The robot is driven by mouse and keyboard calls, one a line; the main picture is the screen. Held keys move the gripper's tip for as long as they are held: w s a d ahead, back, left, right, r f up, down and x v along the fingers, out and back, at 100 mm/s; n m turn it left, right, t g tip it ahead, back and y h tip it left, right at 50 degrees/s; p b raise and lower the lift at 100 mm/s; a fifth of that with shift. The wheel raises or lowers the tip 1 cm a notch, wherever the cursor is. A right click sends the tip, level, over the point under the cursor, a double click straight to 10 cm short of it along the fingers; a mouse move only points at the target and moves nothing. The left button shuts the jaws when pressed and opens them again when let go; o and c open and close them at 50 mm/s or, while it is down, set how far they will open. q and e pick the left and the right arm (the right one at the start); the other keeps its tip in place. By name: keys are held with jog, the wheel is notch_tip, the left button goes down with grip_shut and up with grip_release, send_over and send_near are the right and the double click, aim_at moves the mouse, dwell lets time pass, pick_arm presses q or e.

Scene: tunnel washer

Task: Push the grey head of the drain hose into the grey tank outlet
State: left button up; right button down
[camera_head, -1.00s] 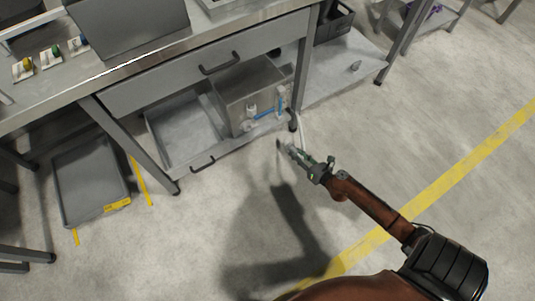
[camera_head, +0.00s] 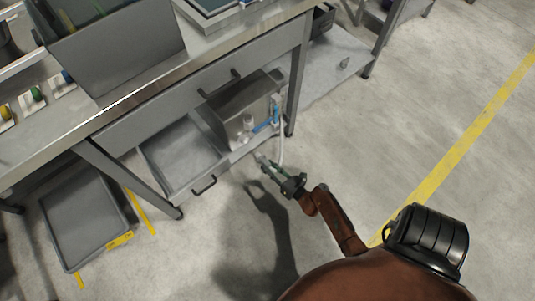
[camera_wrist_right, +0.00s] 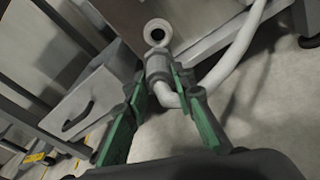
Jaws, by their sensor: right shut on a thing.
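My right gripper (camera_head: 265,164) is in front of the steel tank (camera_head: 243,98) under the table. In the right wrist view its green fingers (camera_wrist_right: 162,82) are shut on the grey head (camera_wrist_right: 157,66) of the drain hose. The white hose (camera_wrist_right: 236,56) bends below the head and loops up to the right; it also shows in the head view (camera_head: 282,148). The round grey tank outlet (camera_wrist_right: 157,31) has a dark opening and appears just beyond the head, nearly in line with it. Whether they touch cannot be told. My left gripper is not in view.
An open drawer-like tray (camera_head: 178,160) with a dark handle lies left of the tank. A table leg (camera_head: 297,85) stands close to the right of the tank. Blue fittings (camera_head: 268,125) sit on the tank's front. A grey bin (camera_head: 85,222) is on the floor at left.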

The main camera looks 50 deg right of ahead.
aim_at(259, 155)
jog(key=shift+w+d+f, duration=0.15)
jog(key=shift+w, duration=0.1)
jog(key=shift+r+x, duration=0.2)
jog(key=shift+x, duration=1.4)
jog(key=shift+w+d+b, duration=0.35)
jog(key=shift+w+b, duration=0.05)
jog(key=shift+w, duration=0.35)
jog(key=shift+w+d, duration=0.1)
jog(key=shift+w, duration=0.3)
jog(key=shift+w+d, duration=0.1)
jog(key=shift+w, duration=0.5)
jog(key=shift+w+d+r, duration=0.1)
jog(key=shift+w, duration=0.05)
jog(key=shift+w+r, duration=0.1)
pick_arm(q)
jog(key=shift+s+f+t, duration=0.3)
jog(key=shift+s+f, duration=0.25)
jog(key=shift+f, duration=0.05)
